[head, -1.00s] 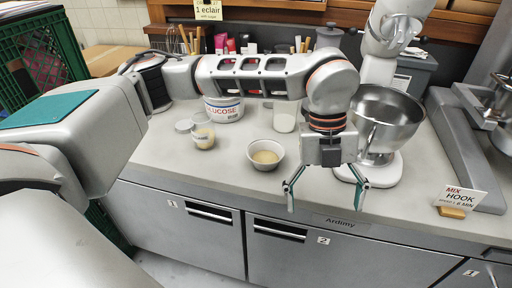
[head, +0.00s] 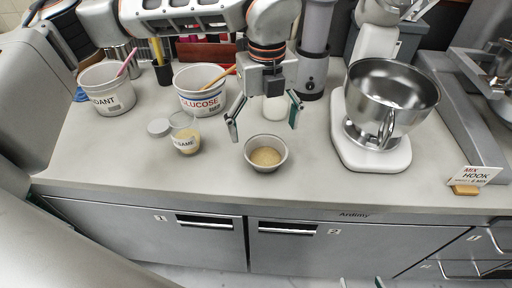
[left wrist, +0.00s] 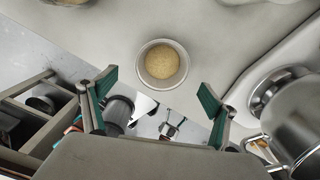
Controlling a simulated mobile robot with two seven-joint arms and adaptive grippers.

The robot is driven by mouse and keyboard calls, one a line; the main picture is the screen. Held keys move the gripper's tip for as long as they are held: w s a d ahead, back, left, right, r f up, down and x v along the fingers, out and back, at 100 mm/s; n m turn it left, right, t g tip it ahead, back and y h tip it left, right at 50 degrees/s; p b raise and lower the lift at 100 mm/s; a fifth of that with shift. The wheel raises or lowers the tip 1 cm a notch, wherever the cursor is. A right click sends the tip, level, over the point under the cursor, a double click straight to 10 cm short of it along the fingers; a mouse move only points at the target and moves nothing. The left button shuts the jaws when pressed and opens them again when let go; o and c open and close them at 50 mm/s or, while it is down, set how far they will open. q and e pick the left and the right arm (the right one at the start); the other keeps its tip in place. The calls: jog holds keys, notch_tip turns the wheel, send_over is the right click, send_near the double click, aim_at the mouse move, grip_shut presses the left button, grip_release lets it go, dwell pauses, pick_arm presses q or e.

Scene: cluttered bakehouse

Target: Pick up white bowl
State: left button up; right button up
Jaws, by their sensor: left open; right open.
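The white bowl (head: 283,160) stands upright on the worktop near its front edge, with a tan, grainy content in it. In the left wrist view the white bowl (left wrist: 161,85) is above centre, just beyond the gap between the fingers. My left gripper (head: 264,121) is open and empty, pointing down above and slightly behind the bowl, not touching it. Its fingers (left wrist: 160,85) are spread wide in the left wrist view. Only the fingertips of my right gripper (head: 360,283) show at the bottom edge of the head view, apart and in front of the cabinets.
A sesame jar (head: 185,141) and its lid (head: 159,127) stand left of the bowl. A glucose tub (head: 201,101) and a fondant tub (head: 108,101) are behind. A mixer with a steel bowl (head: 390,90) is to the right.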

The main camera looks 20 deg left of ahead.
aim_at(265, 161)
pick_arm(q)
jog(key=shift+w+d+f, duration=0.1)
jog(key=shift+f, duration=1.85)
jog(key=shift+w+d+f, duration=0.1)
jog(key=shift+f, duration=1.8)
jog(key=c, duration=1.2)
